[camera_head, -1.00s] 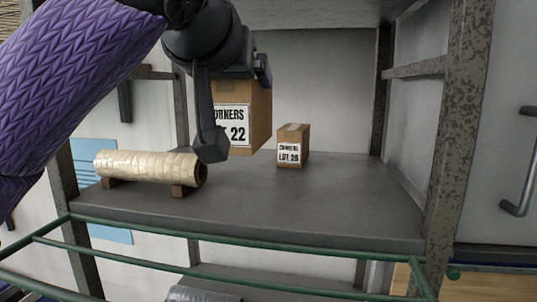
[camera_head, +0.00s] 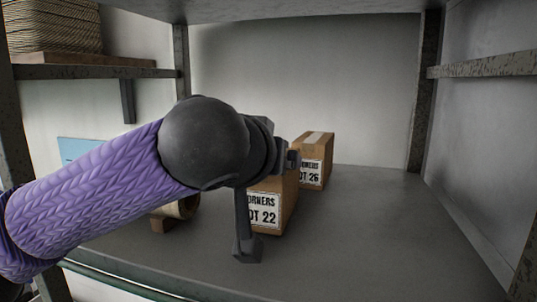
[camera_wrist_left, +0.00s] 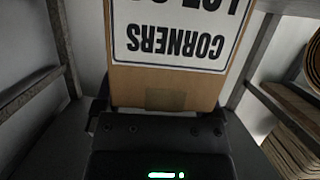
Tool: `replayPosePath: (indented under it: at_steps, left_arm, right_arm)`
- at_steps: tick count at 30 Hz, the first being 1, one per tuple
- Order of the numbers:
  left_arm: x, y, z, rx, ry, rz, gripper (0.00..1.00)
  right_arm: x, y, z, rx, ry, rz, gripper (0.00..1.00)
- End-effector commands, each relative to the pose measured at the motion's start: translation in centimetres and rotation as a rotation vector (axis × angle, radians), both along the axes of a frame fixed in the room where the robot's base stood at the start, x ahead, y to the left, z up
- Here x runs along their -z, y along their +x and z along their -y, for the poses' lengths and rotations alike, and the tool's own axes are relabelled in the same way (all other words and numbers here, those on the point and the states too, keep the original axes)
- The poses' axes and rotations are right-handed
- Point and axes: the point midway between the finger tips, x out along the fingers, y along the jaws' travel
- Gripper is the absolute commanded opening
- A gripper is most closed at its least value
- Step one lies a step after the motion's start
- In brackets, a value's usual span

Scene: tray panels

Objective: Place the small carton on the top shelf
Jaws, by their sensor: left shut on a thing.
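My left gripper (camera_head: 268,203) is shut on a brown carton (camera_head: 284,212) whose white label reads CORNERS LOT 22. One dark finger crosses the carton's front left side, and part of the carton is hidden behind the gripper. In the left wrist view the carton (camera_wrist_left: 165,80) fills the middle, its label upside down. It hangs low over the grey shelf (camera_head: 350,235); I cannot tell whether its base touches. A second brown carton (camera_head: 316,160), labelled LOT 26, stands upright on the shelf just behind and to the right. My right gripper is not in view.
A pale roll (camera_head: 183,208) on a wooden support is mostly hidden behind my left arm. A stack of brown sheets (camera_head: 52,28) sits on a ledge at upper left. A post (camera_head: 424,95) stands at the back right. The shelf's right side is clear.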

Motion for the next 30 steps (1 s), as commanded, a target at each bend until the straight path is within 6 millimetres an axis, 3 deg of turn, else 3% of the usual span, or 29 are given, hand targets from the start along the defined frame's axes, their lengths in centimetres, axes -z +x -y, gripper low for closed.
replayPosePath:
  at_steps: [6, 7, 8, 17, 24, 30]
  left_arm:
    - [0.4, 0.0, 0.0, 0.000, 0.000, 0.001, 0.12]
    - [0.3, 0.0, 0.0, 0.000, 0.001, 0.000, 0.94]
    - [0.2, 0.0, 0.0, -0.001, 0.001, 0.000, 1.00]
    - [-0.3, -0.4, -0.2, -0.001, 0.000, 0.002, 1.00]
    - [-2.4, -6.3, -2.0, 0.002, 0.000, 0.006, 1.00]
    - [-3.9, -9.9, -3.2, 0.001, -0.001, 0.002, 1.00]
  right_arm:
    - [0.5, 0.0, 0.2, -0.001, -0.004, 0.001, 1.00]
    - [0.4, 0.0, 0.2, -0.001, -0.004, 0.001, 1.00]
    - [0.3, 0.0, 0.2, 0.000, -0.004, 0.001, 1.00]
    - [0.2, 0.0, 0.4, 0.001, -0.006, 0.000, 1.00]
    - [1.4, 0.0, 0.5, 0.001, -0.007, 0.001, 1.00]
    - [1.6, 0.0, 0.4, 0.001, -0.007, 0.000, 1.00]
